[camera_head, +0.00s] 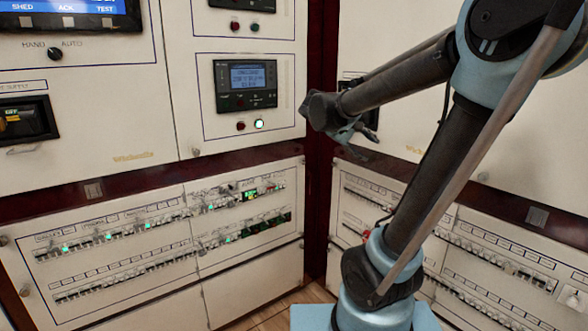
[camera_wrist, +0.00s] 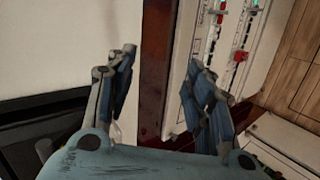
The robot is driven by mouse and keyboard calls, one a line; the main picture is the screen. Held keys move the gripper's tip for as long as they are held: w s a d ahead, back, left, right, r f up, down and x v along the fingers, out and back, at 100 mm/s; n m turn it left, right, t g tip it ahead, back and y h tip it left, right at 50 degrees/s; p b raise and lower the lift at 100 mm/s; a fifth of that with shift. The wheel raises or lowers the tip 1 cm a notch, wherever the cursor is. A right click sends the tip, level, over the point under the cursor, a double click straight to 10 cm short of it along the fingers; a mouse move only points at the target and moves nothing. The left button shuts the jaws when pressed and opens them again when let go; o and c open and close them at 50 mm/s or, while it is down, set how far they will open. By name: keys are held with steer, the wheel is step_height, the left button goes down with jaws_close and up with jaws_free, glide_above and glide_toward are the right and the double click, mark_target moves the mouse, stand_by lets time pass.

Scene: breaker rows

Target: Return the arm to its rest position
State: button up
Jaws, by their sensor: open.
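My arm reaches up from the lower right in the head view, bends at a blue elbow and extends left. My gripper (camera_head: 352,132) hangs at its end, in front of the corner where the cabinets meet. In the wrist view my gripper (camera_wrist: 158,85) has its two fingers spread wide apart with nothing between them. A dark red strip and white panel show behind the fingers. In the head view, part of the right-hand cabinet is hidden behind my arm.
The left breaker panel (camera_head: 150,265) has two breaker rows with several green lights. The right breaker panel (camera_head: 480,250) stands close behind my arm. A controller with a lit screen (camera_head: 246,85) is above the left panel. A strip of wooden floor (camera_head: 285,312) shows between the cabinets.

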steer(key=s+d+f+m+g+y, duration=0.15)
steer(key=s+f+y, duration=0.25)
steer(key=s+f, duration=0.9)
steer(key=s+a+f+m+g+y, duration=0.1)
steer(key=s+a+f+m+y, duration=0.2)
steer(key=s+a+f+y, duration=0.2)
steer(key=s+a+f, duration=0.1)
steer(key=s+f, duration=0.2)
steer(key=s, duration=0.2)
steer(key=shift+s+f+y, duration=0.15)
steer(key=shift+f+y, duration=0.15)
steer(key=shift+f, duration=0.1)
steer(key=shift+a, duration=0.1)
steer(key=shift+w+f, duration=0.2)
steer(key=shift+w, duration=0.25)
